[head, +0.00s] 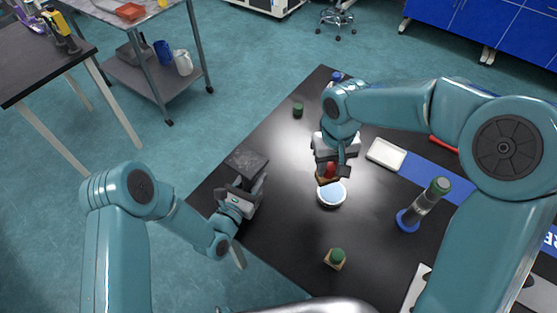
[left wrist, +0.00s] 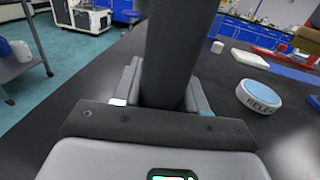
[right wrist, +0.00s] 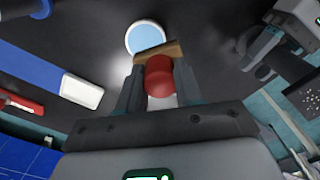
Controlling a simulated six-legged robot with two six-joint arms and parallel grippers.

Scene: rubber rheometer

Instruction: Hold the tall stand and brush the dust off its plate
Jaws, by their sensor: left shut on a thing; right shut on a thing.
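The tall stand has a dark square plate (head: 246,163) on top, at the left edge of the black table. The plate also shows at the right of the right wrist view (right wrist: 304,97), with pale specks on it. My left gripper (head: 240,197) is shut on the stand's dark post (left wrist: 172,55), which rises upright between its fingers in the left wrist view. My right gripper (head: 329,166) is shut on a brush with a red knob (right wrist: 158,76) and a wooden base (right wrist: 159,53). It holds the brush near the round tin, apart from the plate; any bristles are hidden.
A round white tin with a pale blue top (head: 331,194) stands mid-table. A white tray (head: 386,153) and a blue strip (head: 430,178) lie right of it. A green-capped bottle (head: 430,200) and a green-knobbed wooden block (head: 336,259) stand nearer. Table between stand and tin is clear.

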